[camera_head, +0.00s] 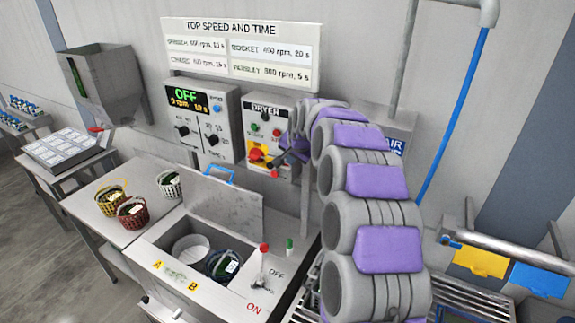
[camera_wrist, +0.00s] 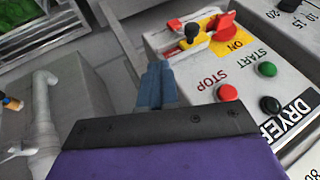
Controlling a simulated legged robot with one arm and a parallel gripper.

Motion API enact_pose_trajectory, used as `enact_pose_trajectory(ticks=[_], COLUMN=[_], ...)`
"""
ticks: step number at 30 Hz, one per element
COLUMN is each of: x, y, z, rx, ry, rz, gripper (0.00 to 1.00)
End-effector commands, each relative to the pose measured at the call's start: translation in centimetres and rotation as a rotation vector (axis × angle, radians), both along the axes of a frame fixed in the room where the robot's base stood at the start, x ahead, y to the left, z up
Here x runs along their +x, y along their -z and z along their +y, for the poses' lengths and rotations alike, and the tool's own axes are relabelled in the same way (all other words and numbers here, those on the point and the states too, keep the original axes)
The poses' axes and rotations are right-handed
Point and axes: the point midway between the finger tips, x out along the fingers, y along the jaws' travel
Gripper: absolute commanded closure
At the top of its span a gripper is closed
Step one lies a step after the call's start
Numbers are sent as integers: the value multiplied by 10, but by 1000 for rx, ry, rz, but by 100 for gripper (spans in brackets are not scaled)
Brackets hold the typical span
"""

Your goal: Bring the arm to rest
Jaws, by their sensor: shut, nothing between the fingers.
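My arm (camera_head: 375,182), grey with purple pads, rises from the lower right and bends over toward the wall panels in the head view. My gripper (camera_head: 274,162) is at its far end, in front of the lower part of the dryer box (camera_head: 267,106). In the wrist view my gripper (camera_wrist: 157,85) is shut, with blue-grey fingers together and nothing between them. The fingers point past the dryer panel's edge, close to the red stop button (camera_wrist: 228,92) and the red and yellow switch (camera_wrist: 205,35). Whether they touch the box I cannot tell.
A control box (camera_head: 203,122) reading OFF stands left of the dryer box. Below is an open-lidded basin (camera_head: 186,285) with two round baskets inside. Small baskets (camera_head: 132,212) stand on the left table. A pipe and blue hose (camera_head: 453,110) run up the right wall.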

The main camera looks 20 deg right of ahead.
Motion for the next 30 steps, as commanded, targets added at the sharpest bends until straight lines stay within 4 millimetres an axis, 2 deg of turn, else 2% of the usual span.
enact_pose_trajectory(ticks=[3, 6, 22, 26, 30], x=[-12, -16, -22, -48, -102], y=[-17, -23, -23, -20, -7], z=[1, 2, 2, 18, 46], rx=[-2, -2, -2, -15, -42], ry=[0, 0, -10, -63, -167], rz=[-1, 1, 8, 41, 122], gripper=[100, 100, 100, 100, 100])
